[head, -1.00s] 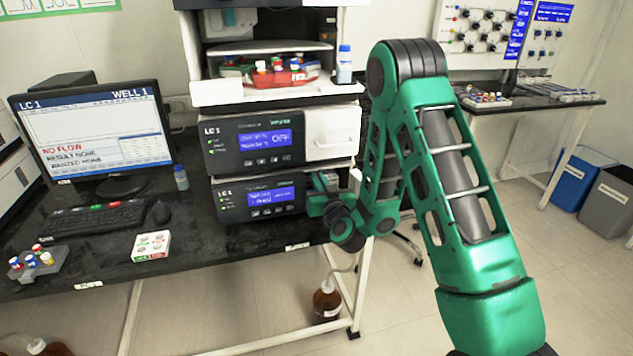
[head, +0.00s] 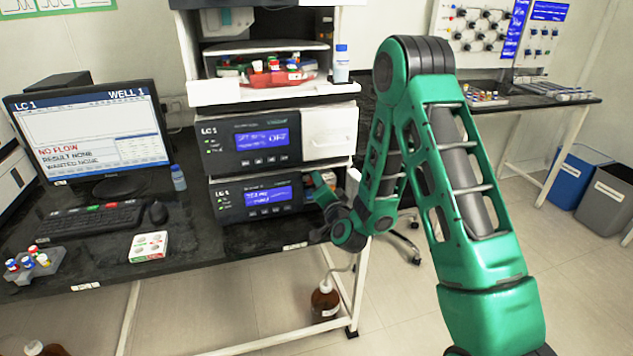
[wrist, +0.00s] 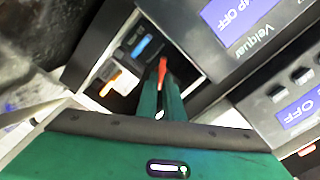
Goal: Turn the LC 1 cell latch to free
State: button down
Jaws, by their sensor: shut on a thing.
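A small red lever (wrist: 162,72), which looks like the cell latch, stands in a dark recess in the wrist view. My gripper (wrist: 161,98) has its green fingers closed around it, and only the lever's red tip shows beyond them. In the head view my gripper (head: 322,188) is at the right side of the lower LC 1 module (head: 228,211). There the latch is hidden by the gripper and wrist. I cannot read any latch marking.
An orange-and-white part (wrist: 124,80) and a blue strip (wrist: 142,46) lie beside the lever. The upper LC 1 module (head: 222,153) sits just above. The monitor (head: 85,135) reads NO FLOW. A brown bottle (head: 325,302) stands on the floor below.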

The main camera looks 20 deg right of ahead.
jog(key=m, duration=0.4)
jog(key=f+m, duration=0.1)
jog(key=m, duration=0.1)
jog(key=shift+s+a+m, duration=0.1)
jog(key=shift+a+m, duration=0.15)
jog(key=shift+m, duration=0.15)
dwell(0.4)
jog(key=c, duration=1.9)
grip_release()
jog(key=shift+c, duration=0.2)
jog(key=shift+o, duration=0.2)
jog(key=shift+d, duration=0.15)
jog(key=shift+s, duration=0.1)
